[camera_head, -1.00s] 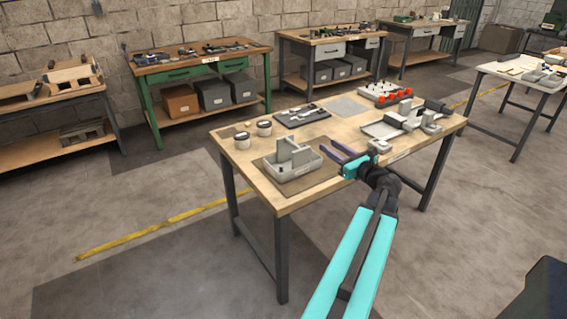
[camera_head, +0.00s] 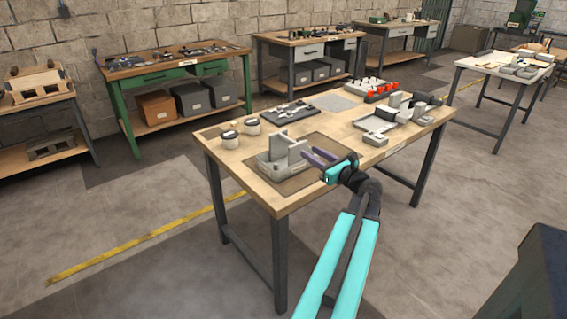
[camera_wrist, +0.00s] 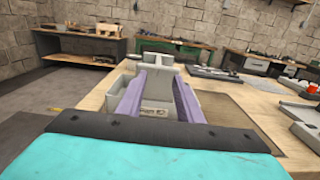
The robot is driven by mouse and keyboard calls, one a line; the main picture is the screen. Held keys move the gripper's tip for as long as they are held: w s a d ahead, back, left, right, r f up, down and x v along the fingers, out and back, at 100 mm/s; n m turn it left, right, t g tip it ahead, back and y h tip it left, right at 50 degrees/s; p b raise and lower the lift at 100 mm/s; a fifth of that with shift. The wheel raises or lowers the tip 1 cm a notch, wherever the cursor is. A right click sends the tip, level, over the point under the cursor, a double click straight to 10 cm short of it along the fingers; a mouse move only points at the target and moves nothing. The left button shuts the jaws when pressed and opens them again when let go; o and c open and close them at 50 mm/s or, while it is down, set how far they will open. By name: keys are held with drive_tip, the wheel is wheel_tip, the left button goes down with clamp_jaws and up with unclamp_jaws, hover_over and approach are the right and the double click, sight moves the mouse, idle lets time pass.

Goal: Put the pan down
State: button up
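A shallow grey tray-like piece (camera_head: 270,168) with upright grey blocks on it stands at the near left corner of the wooden table; it is the likeliest pan, but I cannot be sure. It overlaps a dark mat. My gripper (camera_head: 316,156) has purple fingers spread apart, just right of the upright block. In the wrist view, the grey piece (camera_wrist: 157,78) shows beyond and between the fingers, and the gap between them looks empty. Whether a fingertip touches it is hard to tell.
The dark mat (camera_head: 322,161) has bare space right of the piece. Two round jars (camera_head: 240,132) stand behind it, a dark tool tray (camera_head: 292,112) farther back.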

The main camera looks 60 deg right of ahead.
sight(288, 138)
drive_tip(key=shift+w+a, duration=0.1)
drive_tip(key=shift+w, duration=0.05)
drive_tip(key=shift+p+x, duration=0.45)
drive_tip(key=shift+x, duration=3.8)
drive_tip(key=shift+w, duration=0.15)
drive_tip(key=shift+p+x, duration=0.5)
drive_tip(key=shift+x, duration=2)
drive_tip(key=shift+f, duration=0.1)
clamp_jaws()
